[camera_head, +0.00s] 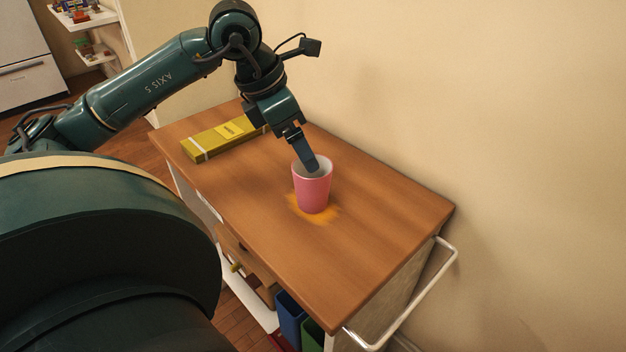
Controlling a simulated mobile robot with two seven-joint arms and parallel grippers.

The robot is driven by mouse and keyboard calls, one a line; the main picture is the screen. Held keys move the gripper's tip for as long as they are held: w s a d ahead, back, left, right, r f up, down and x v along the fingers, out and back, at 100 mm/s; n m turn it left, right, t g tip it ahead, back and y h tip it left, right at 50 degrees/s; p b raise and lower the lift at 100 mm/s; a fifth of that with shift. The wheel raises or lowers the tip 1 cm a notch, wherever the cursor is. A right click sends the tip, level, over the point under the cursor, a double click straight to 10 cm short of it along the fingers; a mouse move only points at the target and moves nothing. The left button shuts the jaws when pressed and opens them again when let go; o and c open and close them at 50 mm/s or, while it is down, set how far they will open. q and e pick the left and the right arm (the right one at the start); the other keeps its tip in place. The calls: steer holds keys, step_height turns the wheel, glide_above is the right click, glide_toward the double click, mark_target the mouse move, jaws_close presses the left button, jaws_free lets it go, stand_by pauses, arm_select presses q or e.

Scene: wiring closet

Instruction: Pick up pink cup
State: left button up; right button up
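The pink cup (312,192) stands upright on the wooden top of a cart, with an orange patch (330,214) around its base. Its pale inside shows at the rim. My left gripper (309,163) reaches down to the cup from above and behind. A dark finger tip overlaps the cup's mouth and seems to dip inside the rim. The fingers line up in this view, so their gap and any contact with the cup wall cannot be made out. My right gripper does not show.
The cart top (385,215) is clear on the right. A yellow box (222,139) lies at its far left. A wall runs close behind the cart. A metal rail handle (420,297) sticks out at its right end. Blue and green items (290,318) sit below.

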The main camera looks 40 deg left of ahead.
arm_select(q)
steer(key=x, duration=0.7)
steer(key=shift+d+f, duration=0.1)
steer(key=shift+f, duration=0.05)
steer(key=shift+c, duration=0.5)
steer(key=c, duration=1)
step_height(320, 180, up, 10)
steer(key=shift+r+p, duration=0.1)
steer(key=shift+p, duration=1.1)
